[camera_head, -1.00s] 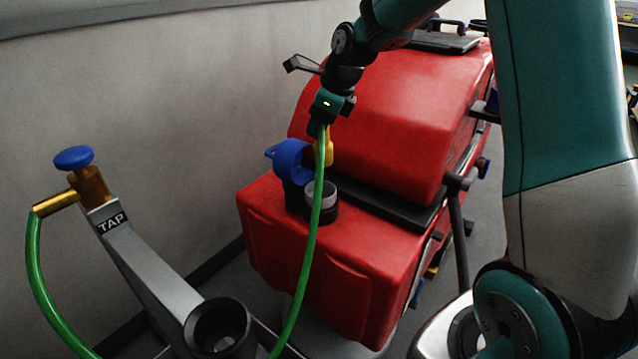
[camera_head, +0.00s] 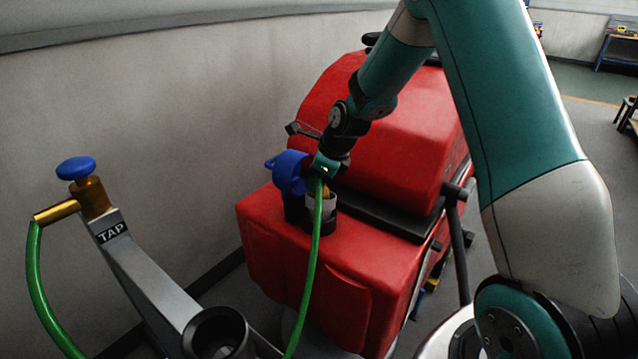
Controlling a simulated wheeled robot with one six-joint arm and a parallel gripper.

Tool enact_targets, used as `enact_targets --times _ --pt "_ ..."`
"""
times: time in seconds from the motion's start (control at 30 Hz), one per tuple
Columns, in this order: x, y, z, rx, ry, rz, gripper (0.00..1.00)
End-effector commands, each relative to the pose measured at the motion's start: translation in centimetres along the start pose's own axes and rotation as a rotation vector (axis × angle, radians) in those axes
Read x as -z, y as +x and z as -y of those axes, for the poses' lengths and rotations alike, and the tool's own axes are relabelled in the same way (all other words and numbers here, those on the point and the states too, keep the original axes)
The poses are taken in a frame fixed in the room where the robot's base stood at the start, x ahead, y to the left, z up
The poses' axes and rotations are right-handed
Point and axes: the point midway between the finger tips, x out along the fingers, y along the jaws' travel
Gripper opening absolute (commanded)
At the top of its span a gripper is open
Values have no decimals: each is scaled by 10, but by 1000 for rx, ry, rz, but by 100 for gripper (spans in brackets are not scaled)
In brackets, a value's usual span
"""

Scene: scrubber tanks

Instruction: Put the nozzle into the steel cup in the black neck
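My gripper (camera_head: 323,173) is over the front part of the red tank, with the green hose hanging from it. A yellow nozzle (camera_head: 325,190) shows just below the gripper, which appears shut on it; the fingers are small and partly hidden. The steel cup (camera_head: 329,204) is a pale grey ring in the black neck (camera_head: 328,229) on top of the tank. The nozzle's lower end is at the cup's mouth in this view. I cannot tell whether it is inside or in front of the cup. The hose (camera_head: 313,265) crosses in front of cup and neck.
A blue cap (camera_head: 288,172) stands close left of the neck. The red tank (camera_head: 330,270) has a raised red hood (camera_head: 400,130) behind. The tap (camera_head: 92,195) and its grey arm, with a dark round holder (camera_head: 217,335), are at left. A wall runs behind.

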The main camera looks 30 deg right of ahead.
Motion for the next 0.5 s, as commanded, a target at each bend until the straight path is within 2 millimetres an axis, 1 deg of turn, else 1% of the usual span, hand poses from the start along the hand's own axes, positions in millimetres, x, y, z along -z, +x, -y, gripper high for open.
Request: enact_targets --times 0.03,0.1,0.37,0.47,0.5 --pt "18 17 -9 -27 18 -36 52" --pt "18 17 -9 -27 19 -36 67" --pt "18 18 -8 -26 19 -36 67" --pt "18 13 -7 -25 19 -35 67" --pt "17 8 -7 -24 19 -35 67"
